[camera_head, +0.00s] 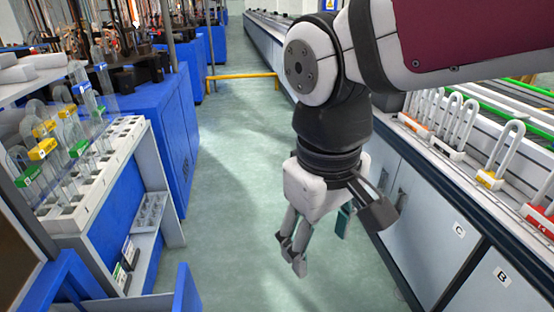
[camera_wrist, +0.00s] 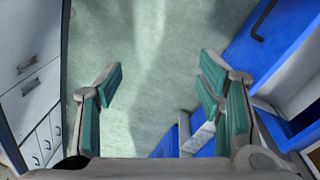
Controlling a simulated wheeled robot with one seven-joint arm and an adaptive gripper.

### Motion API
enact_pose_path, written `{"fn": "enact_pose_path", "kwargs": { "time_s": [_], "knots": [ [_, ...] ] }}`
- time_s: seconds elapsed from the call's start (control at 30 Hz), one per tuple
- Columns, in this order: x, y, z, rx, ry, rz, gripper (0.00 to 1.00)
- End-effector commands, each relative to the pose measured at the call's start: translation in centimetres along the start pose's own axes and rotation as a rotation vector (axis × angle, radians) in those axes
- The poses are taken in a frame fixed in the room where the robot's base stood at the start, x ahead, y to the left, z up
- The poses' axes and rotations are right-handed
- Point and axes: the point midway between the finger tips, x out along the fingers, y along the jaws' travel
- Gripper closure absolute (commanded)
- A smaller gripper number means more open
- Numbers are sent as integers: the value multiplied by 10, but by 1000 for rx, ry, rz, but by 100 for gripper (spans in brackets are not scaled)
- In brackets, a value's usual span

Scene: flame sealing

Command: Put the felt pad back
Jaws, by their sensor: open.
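My gripper (camera_head: 316,240) hangs over the open aisle floor, pointing down, with nothing between its fingers. The wrist view also shows my gripper (camera_wrist: 160,84) with its teal-lined fingers spread wide and bare green floor between them. I cannot pick out a felt pad for certain in either view. Several pale, flat blocks (camera_head: 45,61) lie on the upper left shelf, but their material cannot be told. In the wrist view a small pale piece (camera_wrist: 198,138) shows beside the right finger, over something blue; what it is cannot be told.
A left rack (camera_head: 125,140) holds glass tubes with yellow and green tags, above a lower shelf with a grey tray (camera_head: 150,212). Grey cabinets (camera_head: 425,222) line the right, with U-shaped tubes (camera_head: 510,150) on top. A yellow rail (camera_head: 240,76) stands far back. The aisle floor (camera_head: 235,170) is clear.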

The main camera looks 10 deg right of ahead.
Motion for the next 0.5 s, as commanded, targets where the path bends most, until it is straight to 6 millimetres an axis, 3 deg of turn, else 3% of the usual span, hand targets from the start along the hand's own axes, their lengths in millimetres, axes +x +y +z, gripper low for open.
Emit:
{"fn": "enact_pose_path", "kwargs": {
  "time_s": [0.1,0.23,0.33,0.5],
  "knots": [
    [-6,20,48,139,9,-10,39],
    [-6,28,89,251,11,-25,39],
    [-3,28,110,307,11,-34,39],
    [-1,27,124,347,11,-43,39]
  ]
}}
